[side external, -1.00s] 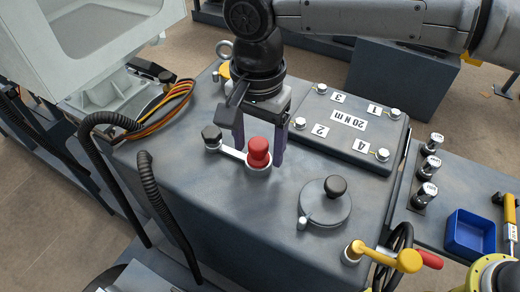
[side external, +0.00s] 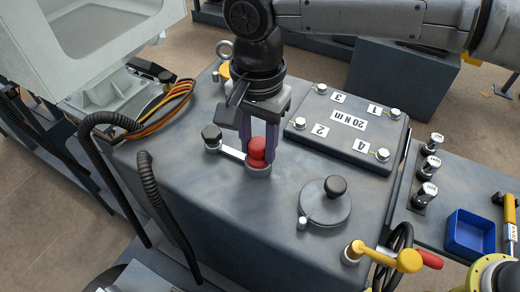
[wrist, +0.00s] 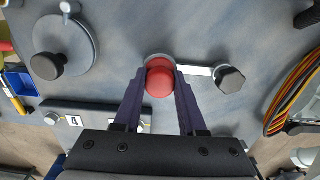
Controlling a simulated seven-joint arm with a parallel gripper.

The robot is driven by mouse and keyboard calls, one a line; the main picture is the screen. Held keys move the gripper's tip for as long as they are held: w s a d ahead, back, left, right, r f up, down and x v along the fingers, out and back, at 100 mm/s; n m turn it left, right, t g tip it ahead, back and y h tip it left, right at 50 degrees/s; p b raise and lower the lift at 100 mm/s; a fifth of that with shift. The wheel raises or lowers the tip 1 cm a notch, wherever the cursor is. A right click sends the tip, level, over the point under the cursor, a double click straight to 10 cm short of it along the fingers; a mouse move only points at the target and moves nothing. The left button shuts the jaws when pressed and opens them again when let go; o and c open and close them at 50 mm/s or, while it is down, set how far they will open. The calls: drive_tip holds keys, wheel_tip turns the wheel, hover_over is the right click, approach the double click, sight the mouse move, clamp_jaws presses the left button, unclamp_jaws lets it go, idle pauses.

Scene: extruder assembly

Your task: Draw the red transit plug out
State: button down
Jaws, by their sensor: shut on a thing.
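The red transit plug (side external: 257,150) stands upright in a grey collar (side external: 258,169) on top of the grey housing. A light metal strap joins the collar to a dark hex-headed bolt (side external: 211,134) on its left. My gripper (side external: 257,155) points down over the plug with its purple fingers shut on it. In the wrist view, the red plug (wrist: 159,80) sits between the two fingertips (wrist: 160,76), which touch its sides. The plug's lower end is hidden in the collar.
A round cover with a black knob (side external: 325,203) lies to the right. A bolted plate marked 20 Nm (side external: 347,122) is behind it. The housing top in front is clear.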

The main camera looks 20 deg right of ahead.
drive_tip(key=shift+r, duration=0.25)
drive_tip(key=shift+r, duration=3.5)
